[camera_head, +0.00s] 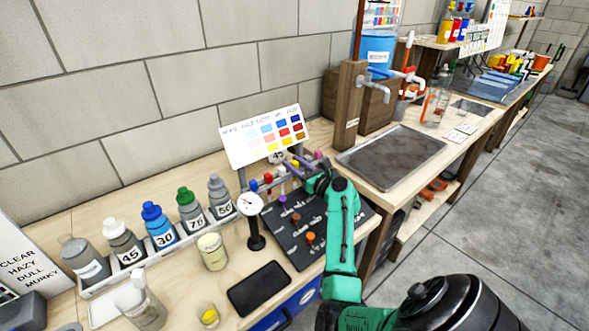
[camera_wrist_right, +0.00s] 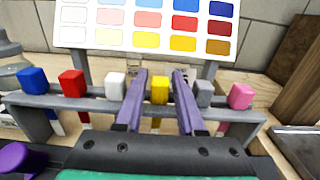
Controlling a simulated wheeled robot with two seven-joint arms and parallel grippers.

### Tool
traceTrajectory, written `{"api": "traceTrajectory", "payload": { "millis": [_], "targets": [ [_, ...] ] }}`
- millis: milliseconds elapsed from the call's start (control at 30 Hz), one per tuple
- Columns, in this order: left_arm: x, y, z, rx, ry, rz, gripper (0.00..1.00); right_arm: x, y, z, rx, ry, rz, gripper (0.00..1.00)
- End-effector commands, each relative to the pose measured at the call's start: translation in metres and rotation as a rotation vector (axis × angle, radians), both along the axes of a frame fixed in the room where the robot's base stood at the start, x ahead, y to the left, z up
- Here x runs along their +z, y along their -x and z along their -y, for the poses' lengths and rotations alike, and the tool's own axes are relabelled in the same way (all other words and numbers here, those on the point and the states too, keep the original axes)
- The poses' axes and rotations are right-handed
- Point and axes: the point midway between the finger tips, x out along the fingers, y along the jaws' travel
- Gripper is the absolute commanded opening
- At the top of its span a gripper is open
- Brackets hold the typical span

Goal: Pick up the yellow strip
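The yellow strip (camera_wrist_right: 160,89) stands in a grey rack (camera_wrist_right: 72,102), its block-shaped yellow top showing in the right wrist view. My right gripper (camera_wrist_right: 160,84) has its two purple fingers on either side of this top, open, with narrow gaps visible. In the head view the right gripper (camera_head: 299,167) is at the rack, below the colour chart, and largely covers the yellow strip. My left gripper is not in view.
White (camera_wrist_right: 115,84) and grey (camera_wrist_right: 203,93) strips stand close outside the fingers. Red (camera_wrist_right: 72,83), blue (camera_wrist_right: 33,81) and pink (camera_wrist_right: 241,96) ones are farther out. A colour chart (camera_head: 264,135) stands behind; a gauge (camera_head: 250,204) and dark mat (camera_head: 285,238) are nearby.

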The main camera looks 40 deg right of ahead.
Motion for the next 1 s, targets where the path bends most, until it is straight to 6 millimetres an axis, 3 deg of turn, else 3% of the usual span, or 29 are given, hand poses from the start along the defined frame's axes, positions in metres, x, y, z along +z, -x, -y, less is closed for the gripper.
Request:
{"api": "traceTrajectory", "payload": {
  "millis": [33,100,533,1000],
  "targets": [
    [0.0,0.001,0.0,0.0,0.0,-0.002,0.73,0.0,0.0,0.0,0.0,0.0,0.0,0.17],
    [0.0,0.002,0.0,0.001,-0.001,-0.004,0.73,0.0,0.0,0.0,0.0,-0.001,0.0,0.0],
    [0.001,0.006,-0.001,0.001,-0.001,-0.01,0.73,0.01,0.0,0.0,0.001,0.0,0.002,0.0],
    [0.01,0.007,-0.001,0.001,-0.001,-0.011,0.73,0.096,0.0,0.0,-0.001,0.001,0.003,0.0]
  ]
}}
